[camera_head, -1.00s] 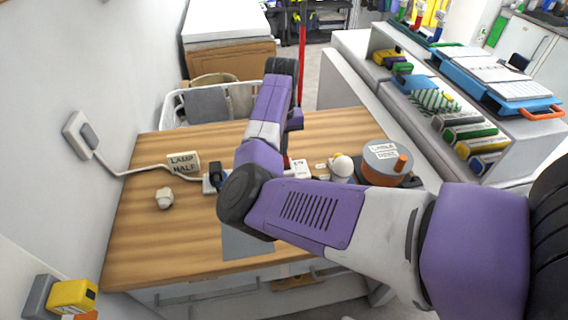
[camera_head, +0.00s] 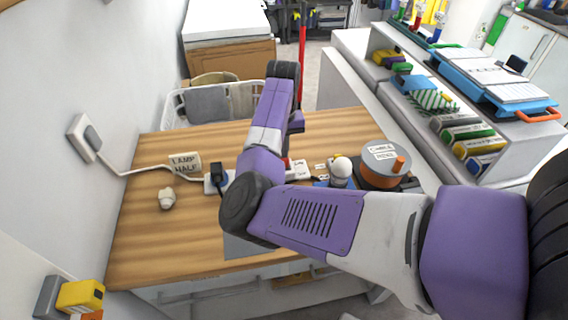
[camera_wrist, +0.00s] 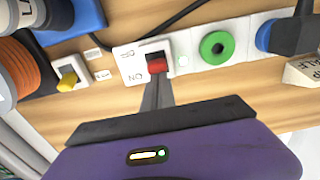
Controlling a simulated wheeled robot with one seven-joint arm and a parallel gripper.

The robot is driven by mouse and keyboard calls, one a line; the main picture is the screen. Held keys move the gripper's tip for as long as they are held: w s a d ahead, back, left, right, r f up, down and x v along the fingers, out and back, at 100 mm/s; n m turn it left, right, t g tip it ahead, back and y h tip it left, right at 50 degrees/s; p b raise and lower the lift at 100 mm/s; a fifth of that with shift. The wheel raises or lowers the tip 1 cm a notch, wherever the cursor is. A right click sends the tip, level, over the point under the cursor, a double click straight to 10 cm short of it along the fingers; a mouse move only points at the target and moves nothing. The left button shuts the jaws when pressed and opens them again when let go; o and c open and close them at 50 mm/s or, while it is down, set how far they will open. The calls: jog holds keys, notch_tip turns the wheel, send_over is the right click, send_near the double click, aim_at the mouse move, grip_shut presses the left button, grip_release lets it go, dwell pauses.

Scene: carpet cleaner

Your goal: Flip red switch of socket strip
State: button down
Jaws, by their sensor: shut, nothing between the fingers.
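The white socket strip (camera_wrist: 230,45) lies across the wooden table in the wrist view. Its red switch (camera_wrist: 157,66) sits in a dark recess on a white section lettered OFF and ON. My gripper (camera_wrist: 157,84) is shut and empty, its fingertips right at the ON-side edge of the red switch. I cannot tell if they touch it.
A black plug (camera_wrist: 292,34) and a green-ringed socket (camera_wrist: 216,47) are on the strip. A LAMP HALF block (camera_head: 185,163), a bulb (camera_head: 167,198) and an orange-grey cable reel (camera_head: 385,165) stand on the table (camera_head: 150,240). The front left of the table is clear.

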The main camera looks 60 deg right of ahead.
jog(key=shift+s+a+p, duration=0.2)
jog(key=shift+a+p, duration=0.05)
jog(key=shift+p, duration=0.1)
dwell(0.5)
jog(key=shift+w+d, duration=0.25)
jog(key=shift+d, duration=0.05)
jog(key=shift+r, duration=0.1)
dwell(0.4)
notch_tip(320, 180, up, 7)
jog(key=p, duration=0.5)
dwell(0.4)
dwell(0.5)
